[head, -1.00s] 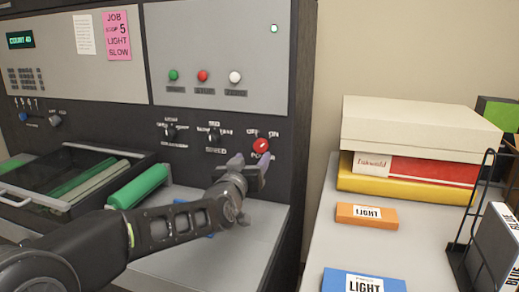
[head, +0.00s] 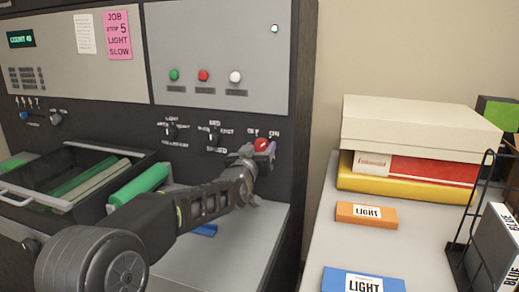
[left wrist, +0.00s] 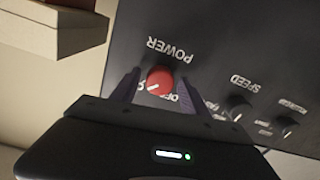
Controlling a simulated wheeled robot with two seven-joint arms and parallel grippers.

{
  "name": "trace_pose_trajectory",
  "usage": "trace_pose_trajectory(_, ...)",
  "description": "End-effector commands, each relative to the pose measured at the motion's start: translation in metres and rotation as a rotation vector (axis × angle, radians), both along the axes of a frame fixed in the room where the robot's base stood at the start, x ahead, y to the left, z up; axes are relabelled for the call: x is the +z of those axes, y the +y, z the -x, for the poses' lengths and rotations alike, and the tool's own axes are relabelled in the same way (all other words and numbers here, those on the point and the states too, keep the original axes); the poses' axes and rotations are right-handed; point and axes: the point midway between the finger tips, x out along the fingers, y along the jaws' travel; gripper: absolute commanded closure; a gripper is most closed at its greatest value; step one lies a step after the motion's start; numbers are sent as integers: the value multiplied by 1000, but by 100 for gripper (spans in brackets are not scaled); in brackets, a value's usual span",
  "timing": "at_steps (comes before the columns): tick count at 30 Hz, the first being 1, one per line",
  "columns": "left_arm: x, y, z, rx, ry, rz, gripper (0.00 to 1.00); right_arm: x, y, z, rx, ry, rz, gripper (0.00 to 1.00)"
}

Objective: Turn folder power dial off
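The red power dial (head: 262,144) is on the dark lower panel of the machine, under OFF and ON labels. In the left wrist view the dial (left wrist: 160,80) shows a white pointer mark, angled toward the ON side label. My left gripper (head: 260,152) is at the dial in the head view. In the left wrist view its two fingers (left wrist: 156,88) stand apart, one on each side of the dial, with small gaps visible; I cannot tell whether they touch it. My right gripper is not in view.
Two black dials (head: 213,137) (head: 170,133) sit left of the power dial. Green, red (head: 203,76) and white buttons are above.

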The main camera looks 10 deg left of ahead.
Motion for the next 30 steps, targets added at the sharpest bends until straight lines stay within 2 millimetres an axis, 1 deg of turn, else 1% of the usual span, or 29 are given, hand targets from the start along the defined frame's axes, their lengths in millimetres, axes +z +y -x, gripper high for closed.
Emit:
trace_pose_trajectory(1, 0, 0, 0, 0, 0, 0, 52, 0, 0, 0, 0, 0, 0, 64)
trace_pose_trajectory(2, 0, 0, 0, 0, 0, 0, 54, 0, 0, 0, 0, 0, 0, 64)
trace_pose_trajectory(18, 0, 0, 0, 0, 0, 0, 99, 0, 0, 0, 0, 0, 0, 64)
trace_pose_trajectory(19, 0, 0, 0, 0, 0, 0, 100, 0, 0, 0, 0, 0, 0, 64)
trace_pose_trajectory(30, -1, 1, 0, 1, 2, 33, 100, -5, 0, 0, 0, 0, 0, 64)
